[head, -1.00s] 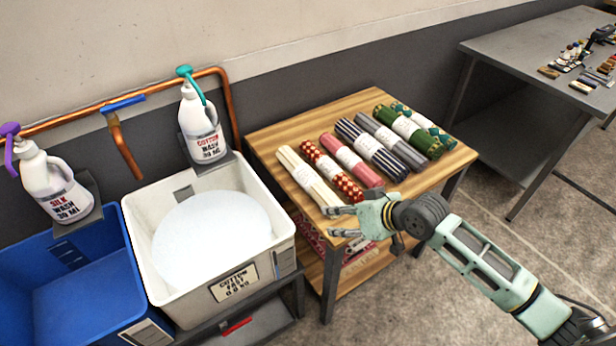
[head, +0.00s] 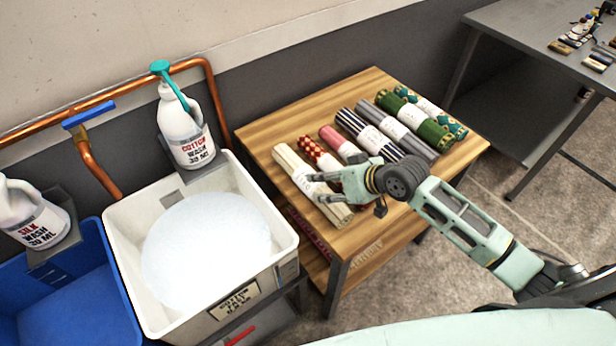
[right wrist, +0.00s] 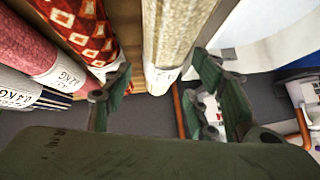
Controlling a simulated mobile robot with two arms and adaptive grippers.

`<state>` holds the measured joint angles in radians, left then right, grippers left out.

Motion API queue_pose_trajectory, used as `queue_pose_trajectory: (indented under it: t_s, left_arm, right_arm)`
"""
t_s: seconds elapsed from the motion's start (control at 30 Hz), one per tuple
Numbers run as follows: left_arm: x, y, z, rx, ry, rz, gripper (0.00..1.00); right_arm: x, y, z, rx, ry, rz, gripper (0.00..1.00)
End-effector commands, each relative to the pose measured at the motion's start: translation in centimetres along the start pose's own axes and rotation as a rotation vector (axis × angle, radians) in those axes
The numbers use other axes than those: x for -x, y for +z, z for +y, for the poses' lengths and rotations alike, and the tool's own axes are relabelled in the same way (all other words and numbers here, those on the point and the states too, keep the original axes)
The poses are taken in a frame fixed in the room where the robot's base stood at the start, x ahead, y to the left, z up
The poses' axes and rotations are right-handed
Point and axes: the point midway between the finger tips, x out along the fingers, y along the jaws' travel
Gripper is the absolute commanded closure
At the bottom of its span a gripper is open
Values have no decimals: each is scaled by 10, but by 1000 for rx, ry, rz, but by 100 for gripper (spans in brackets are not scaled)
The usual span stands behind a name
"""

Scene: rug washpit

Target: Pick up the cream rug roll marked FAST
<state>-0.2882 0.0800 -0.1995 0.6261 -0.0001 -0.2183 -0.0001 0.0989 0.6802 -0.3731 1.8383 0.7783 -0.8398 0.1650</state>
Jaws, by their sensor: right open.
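The cream rug roll (head: 290,162) lies at the left end of a row of rolls on the wooden table, with a pale paper band whose print I cannot read. My right gripper (head: 315,187) is open over its nearer half, fingers pointing left, and hides part of it. In the right wrist view the cream roll (right wrist: 178,38) runs down between the two spread green fingers of the open gripper (right wrist: 165,95). I cannot tell whether the fingers touch it. My left gripper is not in view.
A red diamond-patterned roll (head: 309,148) lies close beside the cream one, then pink (head: 332,137), striped and several more rolls. Left of the wooden table (head: 262,133) stand a white tub (head: 118,238) and a blue tub (head: 75,305). A grey table (head: 530,35) stands at right.

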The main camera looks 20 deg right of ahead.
Motion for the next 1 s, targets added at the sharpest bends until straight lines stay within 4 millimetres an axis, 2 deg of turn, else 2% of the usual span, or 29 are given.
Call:
queue_pose_trajectory:
  t_s: [0.13, 0.27, 0.4, 0.5, 0.73, 1.0]
  left_arm:
    - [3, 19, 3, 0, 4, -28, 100]
    - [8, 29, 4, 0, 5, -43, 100]
    - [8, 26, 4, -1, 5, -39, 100]
    - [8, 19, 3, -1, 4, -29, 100]
    - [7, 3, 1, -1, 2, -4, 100]
    - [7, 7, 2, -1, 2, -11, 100]
  right_arm:
    - [-17, -2, -2, -1, -2, 1, 47]
    - [-35, -2, -4, -1, -1, 1, 47]
    - [-55, -1, -4, -1, -1, 1, 47]
    - [-62, -1, -4, 0, 0, 0, 47]
    - [-64, 0, -4, 2, 0, 0, 47]
    - [-64, 0, -4, 1, 1, 0, 69]
